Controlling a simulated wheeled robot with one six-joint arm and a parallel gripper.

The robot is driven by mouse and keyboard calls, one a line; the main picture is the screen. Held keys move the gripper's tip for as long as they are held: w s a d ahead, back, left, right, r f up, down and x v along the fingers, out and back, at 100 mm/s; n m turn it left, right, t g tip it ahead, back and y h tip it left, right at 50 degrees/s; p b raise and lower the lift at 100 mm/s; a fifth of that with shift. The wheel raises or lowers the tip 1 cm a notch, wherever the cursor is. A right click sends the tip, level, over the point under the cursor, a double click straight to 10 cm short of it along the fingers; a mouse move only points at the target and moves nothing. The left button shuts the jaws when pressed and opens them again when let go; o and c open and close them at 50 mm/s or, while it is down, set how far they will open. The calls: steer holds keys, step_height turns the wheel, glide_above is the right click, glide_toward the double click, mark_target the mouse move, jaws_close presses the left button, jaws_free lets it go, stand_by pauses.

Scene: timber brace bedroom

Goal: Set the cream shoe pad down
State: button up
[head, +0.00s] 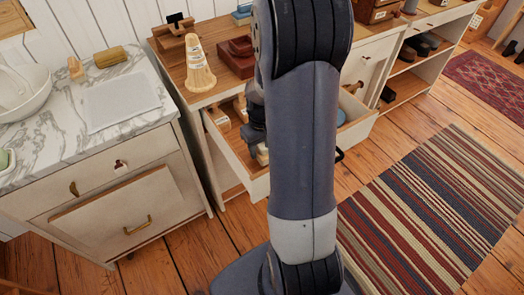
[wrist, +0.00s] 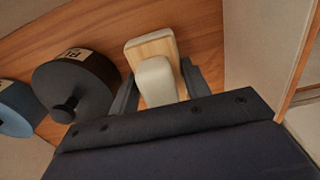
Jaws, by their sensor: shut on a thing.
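My gripper (wrist: 160,84) is shut on the cream shoe pad (wrist: 156,75), with a dark finger on either side of it in the wrist view. A pale wooden block (wrist: 149,46) shows directly behind the pad; I cannot tell whether it is part of it. Below them is a brown wooden surface (wrist: 100,30); I cannot tell whether the pad touches it. In the head view my gripper (head: 258,140) is low in the open drawer (head: 235,153), largely hidden behind my arm.
A black round tin (wrist: 75,86) with a knob lies left of the gripper, with a blue tin (wrist: 14,108) beyond it. A pale wall (wrist: 262,50) stands close on the right. A wooden cone (head: 199,68) stands on the cabinet top above the drawer.

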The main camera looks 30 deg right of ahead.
steer(key=shift+f, duration=1.05)
steer(key=shift+f, duration=0.1)
steer(key=shift+f+b, duration=0.15)
steer(key=shift+b, duration=0.15)
steer(key=o, duration=1.1)
step_height(320, 180, up, 12)
steer(key=p, duration=0.2)
steer(key=shift+r+p, duration=0.25)
steer(key=shift+p, duration=0.1)
